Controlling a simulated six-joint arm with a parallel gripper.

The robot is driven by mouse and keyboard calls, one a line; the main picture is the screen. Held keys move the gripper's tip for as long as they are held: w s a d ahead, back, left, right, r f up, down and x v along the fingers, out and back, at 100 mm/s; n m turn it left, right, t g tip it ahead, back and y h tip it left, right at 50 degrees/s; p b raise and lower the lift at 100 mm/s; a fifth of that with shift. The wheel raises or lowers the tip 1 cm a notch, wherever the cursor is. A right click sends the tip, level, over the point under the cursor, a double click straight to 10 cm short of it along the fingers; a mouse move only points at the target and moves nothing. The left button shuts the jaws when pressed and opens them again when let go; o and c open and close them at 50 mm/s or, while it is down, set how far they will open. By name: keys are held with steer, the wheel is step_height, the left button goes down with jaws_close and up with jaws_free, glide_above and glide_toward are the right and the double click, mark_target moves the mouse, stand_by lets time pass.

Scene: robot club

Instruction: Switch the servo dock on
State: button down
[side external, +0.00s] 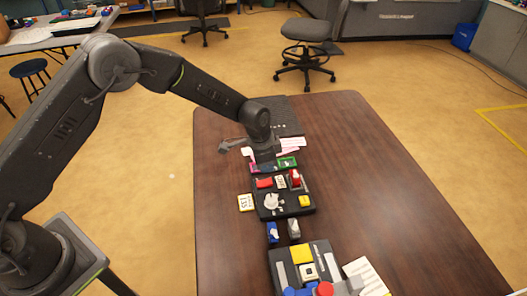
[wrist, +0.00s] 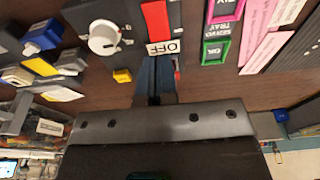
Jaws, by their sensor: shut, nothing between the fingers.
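A black control panel (side external: 290,212) lies on the table below my gripper (side external: 262,160) in the side view. It carries a white round knob (wrist: 103,38), a red switch part (wrist: 155,20), a white tag reading OFF (wrist: 165,48) and a yellow button (wrist: 122,75). No name on this panel is legible, so I cannot tell whether it is the servo dock. In the wrist view my gripper (wrist: 155,95) is shut and empty, its fingers just below the OFF tag. Contact with the panel cannot be told; in the side view the fingertips are hard to make out.
Green and magenta labelled trays (wrist: 215,50) and pink paper strips (wrist: 267,50) lie beside the panel. Blue and grey small switches (side external: 272,232) and a second panel with a yellow block (side external: 301,253) stand nearer the camera. The table's right side (side external: 390,180) is clear.

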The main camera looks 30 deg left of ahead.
mark_target(270, 181)
steer(key=shift+w+d+f, duration=0.15)
steer(key=shift+f, duration=1.05)
steer(key=shift+w+d+f, duration=0.1)
steer(key=shift+d+f, duration=0.05)
steer(key=shift+f, duration=1)
